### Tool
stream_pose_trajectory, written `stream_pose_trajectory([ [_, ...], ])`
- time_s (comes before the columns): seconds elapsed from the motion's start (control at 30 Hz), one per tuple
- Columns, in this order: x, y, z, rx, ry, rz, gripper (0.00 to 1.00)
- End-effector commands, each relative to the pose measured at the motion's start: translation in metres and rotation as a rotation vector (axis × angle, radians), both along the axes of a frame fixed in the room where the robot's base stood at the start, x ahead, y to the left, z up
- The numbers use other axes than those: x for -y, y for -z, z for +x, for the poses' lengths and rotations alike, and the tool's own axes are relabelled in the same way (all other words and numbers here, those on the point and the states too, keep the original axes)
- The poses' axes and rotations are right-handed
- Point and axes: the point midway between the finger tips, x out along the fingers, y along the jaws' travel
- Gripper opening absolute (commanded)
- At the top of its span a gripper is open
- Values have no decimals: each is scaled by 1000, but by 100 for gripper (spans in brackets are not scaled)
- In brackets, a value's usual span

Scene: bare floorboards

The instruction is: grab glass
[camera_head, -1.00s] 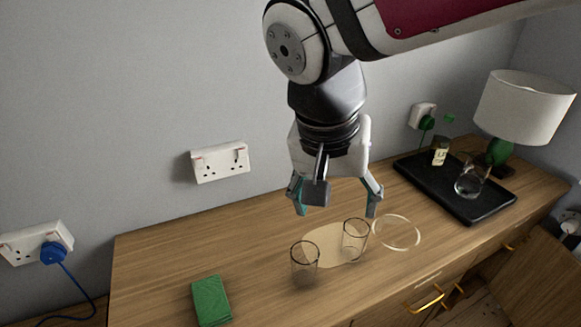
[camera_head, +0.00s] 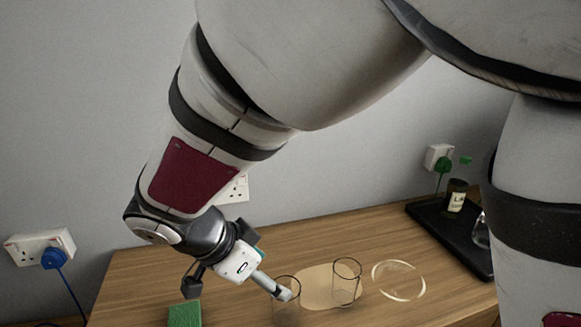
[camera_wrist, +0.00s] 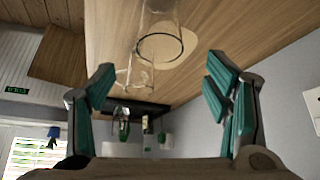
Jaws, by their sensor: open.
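Two clear glasses stand upright on the wooden dresser top. The left glass (camera_head: 280,312) is partly covered by one of my fingers in the head view, and I cannot tell whether they touch. The right glass (camera_head: 346,283) stands at the edge of a pale oval mat (camera_head: 317,291). My gripper (camera_head: 240,290) is open, tilted low at the left glass. In the wrist view my open gripper (camera_wrist: 158,88) has spread teal-padded fingers with nothing held between them. One glass (camera_wrist: 160,42) shows beyond the fingertips, with another clear glass shape just below it.
A green block (camera_head: 184,315) lies left of my gripper. A pale ring (camera_head: 398,281) is right of the glasses. A black tray (camera_head: 440,228) at the back right holds a dark labelled bottle (camera_head: 457,196) and a clear vessel (camera_head: 481,233). The wall with sockets is behind.

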Motion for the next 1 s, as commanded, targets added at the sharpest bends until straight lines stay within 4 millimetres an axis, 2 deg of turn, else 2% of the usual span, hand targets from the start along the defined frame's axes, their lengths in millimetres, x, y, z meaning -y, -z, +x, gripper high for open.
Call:
stream_pose_trajectory([
  [0.1, 9, 17, 6, -2, 1, -3, 71],
  [0.37, 16, 33, 12, -2, 0, -1, 71],
  [0.7, 33, 70, 25, -2, 1, 0, 71],
  [1.0, 35, 74, 27, -1, -1, 0, 71],
])
